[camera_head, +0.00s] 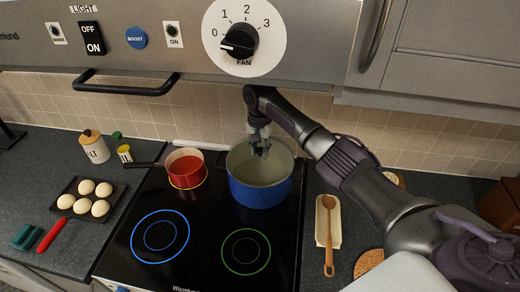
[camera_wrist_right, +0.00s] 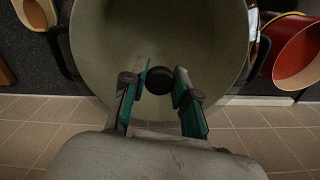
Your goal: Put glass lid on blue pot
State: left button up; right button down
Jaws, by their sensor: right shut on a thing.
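The blue pot (camera_head: 260,192) stands on the back right of the black hob, with a pale inside. My right gripper (camera_head: 261,151) reaches down over the pot's opening. In the right wrist view, its two teal-lined fingers (camera_wrist_right: 157,88) are shut on the black knob of the glass lid (camera_wrist_right: 158,80). The clear glass barely shows, and I cannot tell whether its edge touches the pot's rim. The pot's pale interior (camera_wrist_right: 165,35) shows around and behind the knob. My left gripper is out of view.
A red saucepan (camera_head: 187,169) stands just left of the pot. A wooden spoon (camera_head: 329,236) lies on a rest right of the hob. The hood (camera_head: 200,35) overhangs. The front of the hob (camera_head: 200,262) is clear.

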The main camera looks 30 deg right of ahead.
jog(key=shift+f, duration=0.45)
dwell(1.4)
jog(key=c, duration=0.8)
grip_release()
jog(key=shift+o, duration=0.2)
jog(key=o, duration=0.4)
jog(key=shift+o, duration=0.2)
jog(key=shift+r, duration=3.5)
